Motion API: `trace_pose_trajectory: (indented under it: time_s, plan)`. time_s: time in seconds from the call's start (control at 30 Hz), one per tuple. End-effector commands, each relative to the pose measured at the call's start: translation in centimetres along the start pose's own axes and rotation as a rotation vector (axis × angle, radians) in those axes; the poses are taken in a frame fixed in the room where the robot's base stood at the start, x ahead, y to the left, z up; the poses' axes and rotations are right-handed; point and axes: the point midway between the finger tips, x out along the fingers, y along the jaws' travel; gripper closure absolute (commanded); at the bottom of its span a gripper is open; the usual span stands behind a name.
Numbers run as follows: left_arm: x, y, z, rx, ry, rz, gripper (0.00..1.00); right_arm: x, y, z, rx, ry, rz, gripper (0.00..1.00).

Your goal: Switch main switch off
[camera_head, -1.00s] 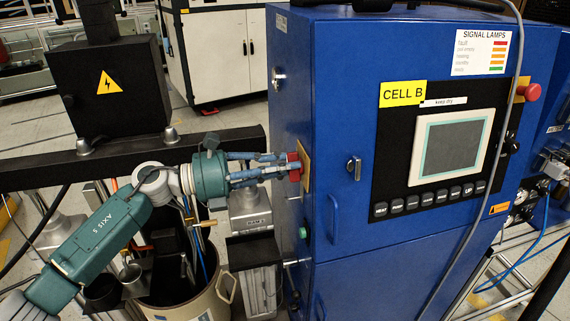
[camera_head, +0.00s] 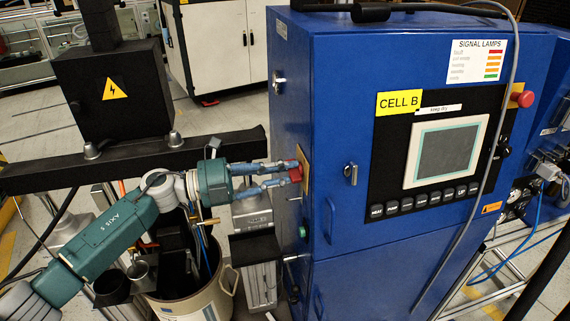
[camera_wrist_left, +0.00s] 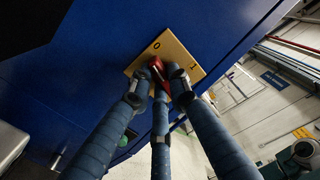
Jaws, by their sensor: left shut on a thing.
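The main switch is a red handle (camera_head: 295,174) on a yellow plate (camera_head: 302,160) on the left side wall of the blue cabinet. In the left wrist view the red handle (camera_wrist_left: 157,66) sits between my fingers, and the plate (camera_wrist_left: 182,53) carries the marks 0 and 1. The handle's upper end lies nearer the 0, but fingers hide part of it. My left gripper (camera_head: 292,175), with blue-grey fingers, is shut on the handle; it fills the lower wrist view (camera_wrist_left: 162,78). My right gripper is not in view.
The blue cabinet (camera_head: 345,85) has a panel with a screen (camera_head: 446,152) and a red push button (camera_head: 522,99). A dark beam (camera_head: 60,172) with a black box (camera_head: 110,95) runs behind my left arm. A drum (camera_head: 195,300) stands below the arm.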

Motion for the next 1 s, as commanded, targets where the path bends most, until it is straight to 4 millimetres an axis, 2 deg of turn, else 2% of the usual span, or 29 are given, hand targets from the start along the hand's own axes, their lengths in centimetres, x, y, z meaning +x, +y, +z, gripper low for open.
trace_pose_trajectory:
  time_s: [0.1, 0.4, 0.97, 1.0]
  plan:
    - [-0.1, -0.2, 0.2, -0.077, -0.004, 0.0, 1.0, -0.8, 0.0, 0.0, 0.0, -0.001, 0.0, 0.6]
    - [-0.1, 0.0, 0.1, -0.196, -0.005, -0.001, 1.0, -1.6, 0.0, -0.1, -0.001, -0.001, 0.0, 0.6]
    - [-0.1, 0.1, 0.1, -0.227, -0.004, -0.001, 1.0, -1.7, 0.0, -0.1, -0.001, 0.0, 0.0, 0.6]
    - [-0.1, 0.1, 0.1, -0.227, -0.004, -0.001, 0.79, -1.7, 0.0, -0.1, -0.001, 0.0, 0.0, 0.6]
